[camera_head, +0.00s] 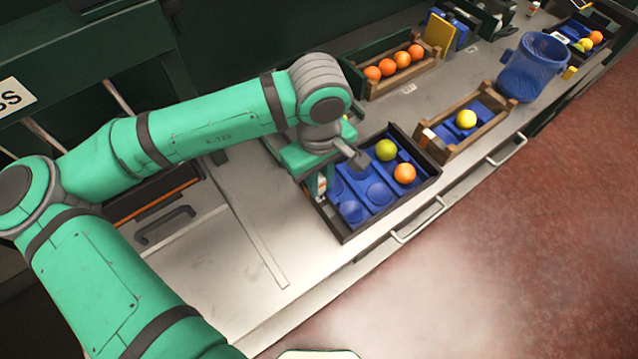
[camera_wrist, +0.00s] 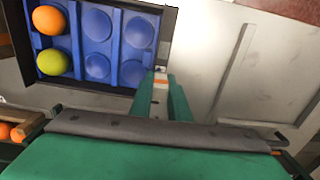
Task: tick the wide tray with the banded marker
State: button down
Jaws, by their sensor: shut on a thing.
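The wide tray (camera_head: 378,194) has a dark frame and a blue insert with round cups. It holds one orange (camera_head: 404,173) and one yellow-green fruit (camera_head: 386,150); its other cups are bare. In the wrist view the tray (camera_wrist: 138,33) fills the upper left. My gripper (camera_wrist: 160,90) is shut on the banded marker (camera_wrist: 161,78), a small white piece with an orange band. In the head view my gripper (camera_head: 321,184) is at the tray's left side, with the marker partly hidden between the fingers. The marker's end is close to the tray wall; I cannot tell whether they touch.
A narrow wooden crate (camera_head: 447,153) with a yellow fruit stands right of the tray. A crate of oranges (camera_head: 384,88) is behind. A blue bin (camera_head: 533,68) is farther right. The metal counter (camera_head: 235,285) is clear at the front left.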

jog(key=shift+r, duration=2.3)
